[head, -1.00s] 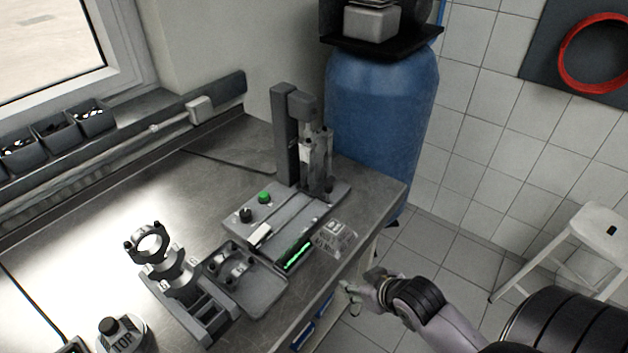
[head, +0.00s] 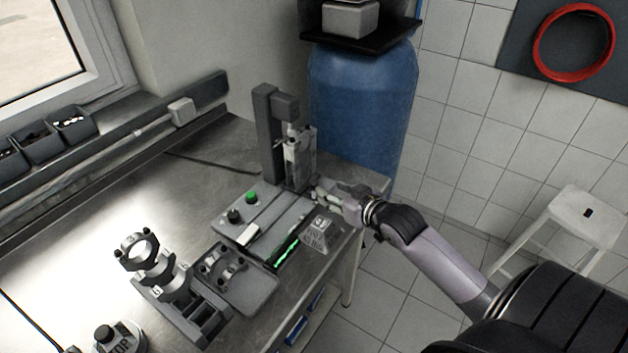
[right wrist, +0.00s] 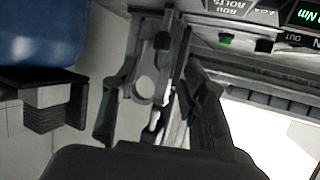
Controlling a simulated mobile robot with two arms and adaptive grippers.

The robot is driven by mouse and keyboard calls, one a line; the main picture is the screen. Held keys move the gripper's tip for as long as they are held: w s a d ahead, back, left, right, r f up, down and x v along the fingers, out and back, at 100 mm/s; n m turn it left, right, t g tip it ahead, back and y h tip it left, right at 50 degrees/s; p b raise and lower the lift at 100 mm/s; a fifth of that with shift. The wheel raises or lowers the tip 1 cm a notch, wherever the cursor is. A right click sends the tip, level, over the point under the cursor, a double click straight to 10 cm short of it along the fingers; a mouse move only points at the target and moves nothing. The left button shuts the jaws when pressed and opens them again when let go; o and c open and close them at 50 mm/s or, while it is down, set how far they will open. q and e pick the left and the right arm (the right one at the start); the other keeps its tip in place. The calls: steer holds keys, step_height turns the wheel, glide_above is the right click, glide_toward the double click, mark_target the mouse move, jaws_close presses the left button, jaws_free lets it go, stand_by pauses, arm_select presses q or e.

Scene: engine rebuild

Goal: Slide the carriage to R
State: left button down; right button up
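The grey bench fixture (head: 262,222) has a dark column at its back. A lighter upright unit (head: 300,152), which looks like the carriage, stands in front of this column. No R mark is readable. My right gripper (head: 318,190) is at the foot of the upright unit, on its right side, above the fixture's back right end. In the right wrist view its two dark fingers (right wrist: 158,105) stand apart, with grey metal parts with a round hole seen between them. Whether they touch these parts I cannot tell. My left gripper is in neither view.
A tilted label block (head: 318,235) and a green-lit display (head: 284,251) sit close in front of my right gripper. Bearing caps in a tray (head: 262,293) and a ringed stand (head: 150,268) are nearer. A blue drum (head: 362,110) stands behind; a white stool (head: 572,222) is right.

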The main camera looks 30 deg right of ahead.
mark_target(315, 184)
steer(key=p+x, duration=0.1)
steer(key=x, duration=0.8)
steer(key=shift+w+a+f, duration=0.1)
steer(key=shift+w+f, duration=0.05)
steer(key=shift+w, duration=0.25)
jaws_close()
stand_by(0.4)
